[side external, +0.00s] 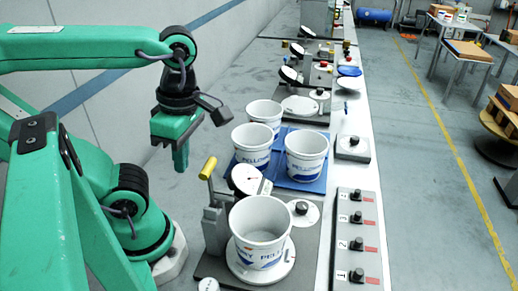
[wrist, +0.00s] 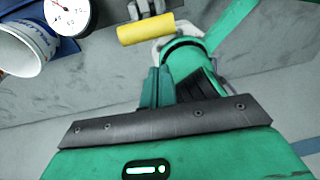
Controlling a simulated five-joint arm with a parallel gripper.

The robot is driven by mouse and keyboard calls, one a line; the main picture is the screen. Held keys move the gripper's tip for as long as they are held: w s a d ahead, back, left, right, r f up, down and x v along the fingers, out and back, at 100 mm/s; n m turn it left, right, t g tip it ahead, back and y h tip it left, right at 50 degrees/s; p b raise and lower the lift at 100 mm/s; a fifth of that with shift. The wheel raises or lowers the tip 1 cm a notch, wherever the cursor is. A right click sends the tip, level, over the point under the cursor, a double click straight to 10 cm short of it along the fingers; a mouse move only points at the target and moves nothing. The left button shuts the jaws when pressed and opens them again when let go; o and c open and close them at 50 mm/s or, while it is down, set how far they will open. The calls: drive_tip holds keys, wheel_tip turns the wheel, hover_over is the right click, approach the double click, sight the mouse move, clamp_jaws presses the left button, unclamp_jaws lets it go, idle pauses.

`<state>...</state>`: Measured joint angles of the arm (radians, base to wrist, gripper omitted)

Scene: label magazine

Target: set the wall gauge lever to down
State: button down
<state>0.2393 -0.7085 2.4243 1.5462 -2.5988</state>
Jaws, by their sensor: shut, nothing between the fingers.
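The lever has a yellow handle (side external: 208,168) and stands raised on a grey metal bracket (side external: 215,225) at the left of the nearest station. The round white gauge (side external: 245,179) is just right of it, tilted. My gripper (side external: 181,168) is shut and empty, pointing down, up and to the left of the handle in the side view, apart from it. In the wrist view the yellow handle (wrist: 145,28) lies just beyond my closed fingertips (wrist: 157,72), with the gauge dial (wrist: 68,15) at upper left.
A white bucket (side external: 262,222) stands on a round plate beside the lever. Several more buckets stand on a blue mat (side external: 308,183) behind. A numbered knob panel (side external: 356,238) lies to the right. Floor left of the bench is clear apart from my own arm.

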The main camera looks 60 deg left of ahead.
drive_tip(key=shift+w+d+r, duration=0.2)
drive_tip(key=shift+w+d, duration=0.35)
drive_tip(key=shift+w+d+r, duration=0.15)
drive_tip(key=shift+w+d, duration=0.4)
drive_tip(key=shift+w+d, duration=0.25)
drive_tip(key=shift+d, duration=0.05)
drive_tip(key=shift+w, duration=0.1)
drive_tip(key=w+d+f+g+y, duration=0.2)
drive_tip(key=w+d+f, duration=0.7)
drive_tip(key=shift+d+f, duration=0.2)
idle(1.4)
drive_tip(key=shift+f+g, duration=0.1)
drive_tip(key=shift+g, duration=0.2)
